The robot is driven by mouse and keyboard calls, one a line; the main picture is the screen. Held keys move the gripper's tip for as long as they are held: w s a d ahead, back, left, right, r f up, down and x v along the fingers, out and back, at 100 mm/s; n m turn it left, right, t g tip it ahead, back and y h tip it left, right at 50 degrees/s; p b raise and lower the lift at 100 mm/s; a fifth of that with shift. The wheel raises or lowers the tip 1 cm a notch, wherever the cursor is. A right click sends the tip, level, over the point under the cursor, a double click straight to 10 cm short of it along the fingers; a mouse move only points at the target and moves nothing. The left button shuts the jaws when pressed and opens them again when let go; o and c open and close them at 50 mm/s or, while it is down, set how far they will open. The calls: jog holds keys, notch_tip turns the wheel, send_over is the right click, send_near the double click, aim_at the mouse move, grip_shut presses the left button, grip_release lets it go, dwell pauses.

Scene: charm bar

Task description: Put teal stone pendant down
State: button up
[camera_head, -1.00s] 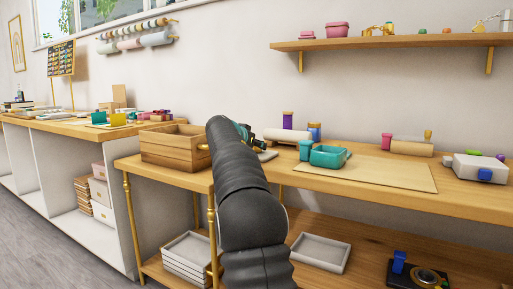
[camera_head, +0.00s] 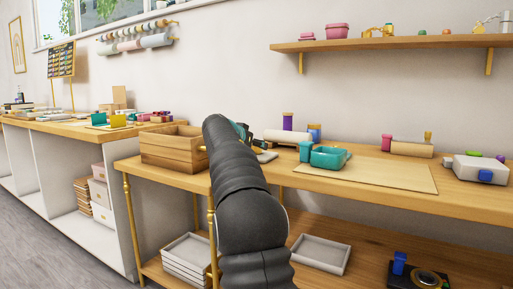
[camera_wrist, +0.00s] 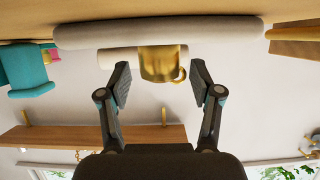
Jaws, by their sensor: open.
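My gripper (camera_wrist: 160,78) is open in the wrist view, with its two dark fingers spread apart. A gold cup-like piece with a small loop (camera_wrist: 160,62) shows between the fingertips; I cannot tell whether it is within reach or behind them. In the head view my gripper (camera_head: 243,133) is mostly hidden behind my dark arm, above the workbench near the wooden crate. I cannot make out the teal stone pendant in either view.
The wooden crate (camera_head: 172,158) is left of my arm. A white roll (camera_head: 287,136) lies behind the gripper. A teal tray (camera_head: 330,157) stands to the right on a pale board (camera_head: 385,176), mostly clear. A shelf (camera_head: 390,41) hangs above.

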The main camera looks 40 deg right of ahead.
jog(key=b+v, duration=0.1)
jog(key=v, duration=0.9)
jog(key=shift+a, duration=0.2)
jog(key=shift+r, duration=0.1)
jog(key=s+a+f+n+y, duration=0.6)
jog(key=s+a+f, duration=0.8)
jog(key=s+a, duration=0.2)
jog(key=s+a+f+n+y, duration=0.6)
jog(key=s+a+f, duration=0.9)
jog(key=s, duration=0.5)
jog(key=shift+s+a+f+n+y, duration=0.2)
jog(key=shift+s+a+n+y, duration=0.1)
jog(key=shift+a+n, duration=0.55)
